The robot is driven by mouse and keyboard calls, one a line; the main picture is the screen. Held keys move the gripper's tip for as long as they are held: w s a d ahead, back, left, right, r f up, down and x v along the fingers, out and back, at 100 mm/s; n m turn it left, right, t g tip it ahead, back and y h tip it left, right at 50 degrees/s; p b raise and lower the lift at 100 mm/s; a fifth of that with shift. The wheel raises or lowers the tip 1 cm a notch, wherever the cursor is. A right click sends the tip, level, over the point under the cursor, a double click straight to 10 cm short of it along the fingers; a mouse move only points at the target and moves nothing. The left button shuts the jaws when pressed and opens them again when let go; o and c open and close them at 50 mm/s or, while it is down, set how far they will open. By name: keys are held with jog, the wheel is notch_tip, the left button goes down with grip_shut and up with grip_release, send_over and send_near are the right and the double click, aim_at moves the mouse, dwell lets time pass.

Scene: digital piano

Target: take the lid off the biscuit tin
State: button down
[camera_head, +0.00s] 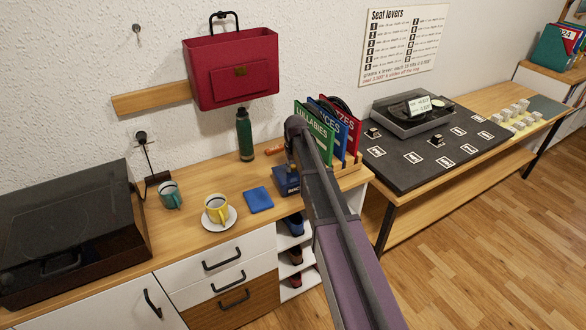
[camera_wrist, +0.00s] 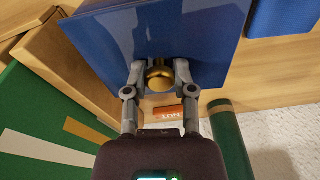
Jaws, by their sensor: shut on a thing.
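The blue biscuit tin (camera_head: 286,183) stands on the wooden counter, partly hidden behind my arm in the head view. In the wrist view its flat blue lid (camera_wrist: 110,35) fills the upper middle, with a round brass knob (camera_wrist: 159,76) near the edge closest to the palm. My gripper (camera_wrist: 158,68) has a finger on each side of the knob and is shut on it. My fingers are hidden in the head view. I cannot tell whether the lid sits on the tin or is raised.
Upright folders (camera_head: 338,135) stand close beside my arm. A green bottle (camera_head: 244,135) and an orange packet (camera_wrist: 168,113) are behind the tin. A blue cloth (camera_head: 258,199), a yellow cup (camera_head: 216,208) on a saucer and a teal mug (camera_head: 169,196) are to the left.

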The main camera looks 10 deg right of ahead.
aim_at(293, 165)
jog(key=shift+r+p, duration=1.5)
jog(key=shift+r, duration=0.1)
jog(key=s+r+p, duration=0.1)
jog(key=s, duration=1.5)
jog(key=shift+a+r+p, duration=0.25)
jog(key=shift+r+p, duration=0.05)
jog(key=shift+d, duration=0.1)
